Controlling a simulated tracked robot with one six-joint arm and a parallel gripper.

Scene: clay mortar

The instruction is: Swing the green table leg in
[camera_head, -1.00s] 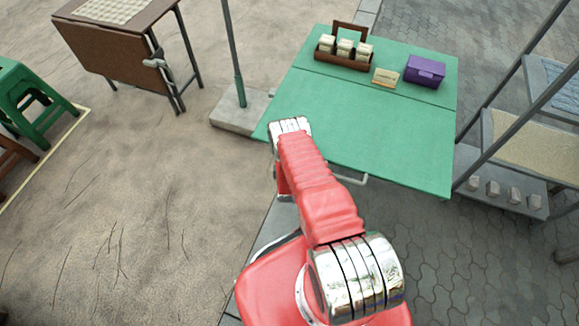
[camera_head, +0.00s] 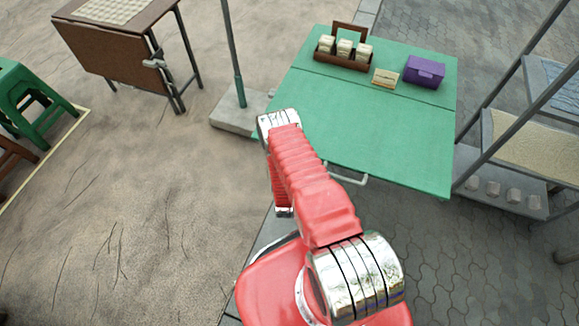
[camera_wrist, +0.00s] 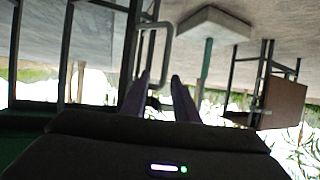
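The green folding table (camera_head: 390,135) stands ahead in the head view, its top flat and level. A pale U-shaped leg bar (camera_head: 345,178) sticks out below its near edge. In the wrist view, which looks upside down, a grey U-shaped bar (camera_wrist: 169,45) stands just beyond my gripper (camera_wrist: 160,76). The two dark fingers are apart with a gap between them, and the bar shows behind and between their tips. I cannot tell whether they touch it. My gripper is hidden behind my red arm in the head view.
A rack of pale blocks (camera_head: 342,62), a small card (camera_head: 385,77) and a purple box (camera_head: 425,72) stand on the tabletop. A pole on a concrete base (camera_head: 235,118) is close left. A grey shelf rack (camera_head: 500,190) stands right. The left foreground floor is clear.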

